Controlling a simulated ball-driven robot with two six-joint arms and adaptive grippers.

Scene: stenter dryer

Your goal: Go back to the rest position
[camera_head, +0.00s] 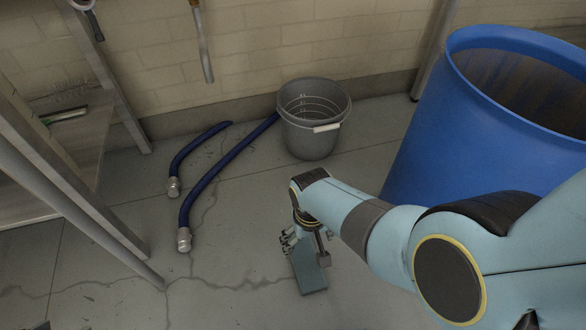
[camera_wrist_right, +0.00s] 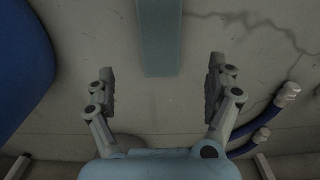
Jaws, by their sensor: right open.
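My right gripper (camera_head: 306,250) hangs low over the floor near the middle of the head view, at the end of my light blue right arm. In the right wrist view my right gripper (camera_wrist_right: 161,86) has its two fingers wide apart, with nothing between their tips. A flat grey-green block (camera_head: 311,277) shows just below the gripper. In the wrist view the block (camera_wrist_right: 159,38) is beyond the fingertips, apart from both fingers; its far end is cut off by the picture edge. My left gripper is not in view.
A large blue barrel (camera_head: 440,120) stands at the right, close to my right arm. A grey bucket (camera_head: 310,135) stands by the wall (camera_head: 150,60). Two blue hoses (camera_head: 215,180) lie left of it. A metal frame (camera_head: 75,210) stands at the left. The floor (camera_head: 245,225) between is bare.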

